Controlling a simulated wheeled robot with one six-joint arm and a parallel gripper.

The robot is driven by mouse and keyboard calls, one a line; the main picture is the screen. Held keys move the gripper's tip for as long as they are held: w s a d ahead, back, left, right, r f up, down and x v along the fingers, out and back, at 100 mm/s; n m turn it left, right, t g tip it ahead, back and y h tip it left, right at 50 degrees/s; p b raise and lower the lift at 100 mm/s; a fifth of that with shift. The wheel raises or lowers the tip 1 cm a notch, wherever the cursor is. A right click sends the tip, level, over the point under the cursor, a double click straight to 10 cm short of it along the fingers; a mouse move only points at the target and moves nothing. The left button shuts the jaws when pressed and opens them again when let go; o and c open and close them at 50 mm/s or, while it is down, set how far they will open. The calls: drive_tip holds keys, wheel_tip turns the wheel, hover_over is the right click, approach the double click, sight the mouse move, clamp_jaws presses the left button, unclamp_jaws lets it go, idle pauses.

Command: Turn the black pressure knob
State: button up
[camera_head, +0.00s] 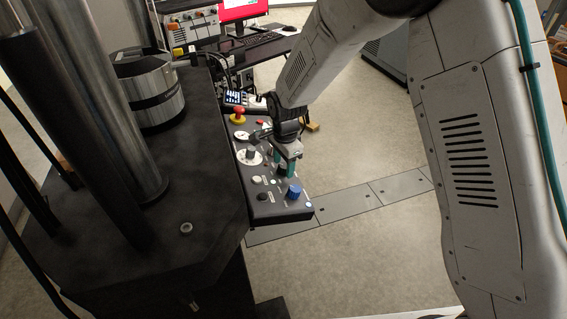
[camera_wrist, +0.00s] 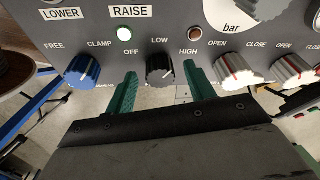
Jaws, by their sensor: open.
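The black pressure knob (camera_wrist: 160,70) is on the dark control panel in the wrist view, under the labels OFF, LOW and HIGH. My gripper (camera_wrist: 160,88) is open, with one green finger on each side of the black knob. I see gaps between the fingers and the knob, and cannot tell how deep the fingers reach around it. In the head view my gripper (camera_head: 284,166) is over the front part of the panel (camera_head: 268,205), and it largely hides the black knob there.
A blue knob (camera_wrist: 83,71) is left of the black one, and white knobs (camera_wrist: 236,70) with red marks are to the right. A red emergency button (camera_head: 238,115) is farther back on the panel. The dark machine table (camera_head: 200,245) with thick columns is at left.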

drive_tip(key=c, duration=1)
drive_tip(key=shift+n, duration=0.3)
drive_tip(key=n, duration=0.2)
drive_tip(key=shift+n+t, duration=0.3)
drive_tip(key=shift+t, duration=0.1)
drive_tip(key=shift+s+d+f+n+y, duration=0.1)
drive_tip(key=shift+n+y, duration=0.2)
drive_tip(key=shift+n, duration=0.6)
drive_tip(key=shift+d+n+y, duration=0.1)
drive_tip(key=shift+n+y, duration=0.2)
drive_tip(key=shift+n, duration=0.6)
drive_tip(key=shift+t, duration=0.3)
drive_tip(key=o, duration=1)
